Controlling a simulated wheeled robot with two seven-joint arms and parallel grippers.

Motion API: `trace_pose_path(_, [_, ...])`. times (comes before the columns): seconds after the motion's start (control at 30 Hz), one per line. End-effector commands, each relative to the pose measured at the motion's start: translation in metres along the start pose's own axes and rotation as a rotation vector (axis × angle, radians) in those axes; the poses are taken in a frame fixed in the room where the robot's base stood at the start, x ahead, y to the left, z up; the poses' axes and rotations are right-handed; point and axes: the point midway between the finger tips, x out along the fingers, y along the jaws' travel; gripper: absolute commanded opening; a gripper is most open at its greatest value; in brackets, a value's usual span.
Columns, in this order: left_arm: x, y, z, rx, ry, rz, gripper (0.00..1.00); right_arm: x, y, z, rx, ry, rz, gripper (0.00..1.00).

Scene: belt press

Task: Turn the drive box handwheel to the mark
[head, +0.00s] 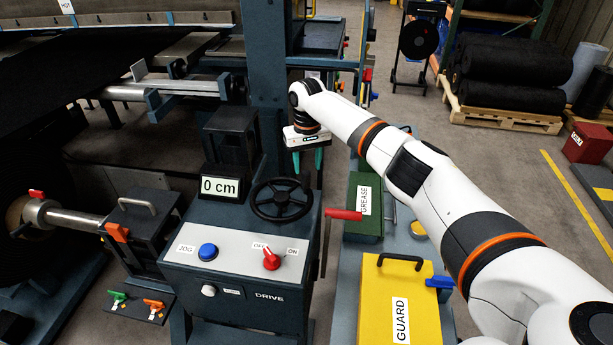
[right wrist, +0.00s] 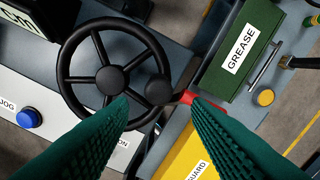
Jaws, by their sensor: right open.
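The black handwheel (head: 281,197) sits on top of the drive box (head: 236,272), beside a display (head: 219,188) reading "0 cm". In the right wrist view the handwheel (right wrist: 110,80) shows its spokes, hub and a round knob (right wrist: 159,90) at the right of its rim. I cannot make out a mark on the wheel. My right gripper (head: 308,160) is open and empty, pointing down, above and behind the wheel in the head view. In the right wrist view its green fingertips (right wrist: 160,103) appear on either side of the knob, apart from it. My left gripper is out of view.
The drive box panel has a blue jog button (head: 208,251) and a red switch (head: 271,259). The green grease box (head: 364,207) and yellow guard (head: 400,300) lie on the bench to the right, near my right arm.

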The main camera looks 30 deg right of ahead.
Motion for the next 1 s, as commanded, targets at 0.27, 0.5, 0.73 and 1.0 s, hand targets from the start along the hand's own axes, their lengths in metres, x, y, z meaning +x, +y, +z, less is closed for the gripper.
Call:
trace_pose_path(0.27, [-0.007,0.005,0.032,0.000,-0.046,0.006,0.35,0.049,0.000,0.000,0.000,0.003,0.000,0.44])
trace_pose_path(0.5, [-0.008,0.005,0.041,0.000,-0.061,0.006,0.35,0.064,0.000,0.000,0.000,-0.001,0.001,0.44])
trace_pose_path(0.73, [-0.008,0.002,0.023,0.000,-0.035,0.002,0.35,0.064,0.000,0.000,0.000,-0.001,0.000,0.44])
trace_pose_path(1.0, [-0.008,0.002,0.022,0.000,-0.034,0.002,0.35,0.064,0.000,0.000,0.000,-0.001,0.000,0.02])
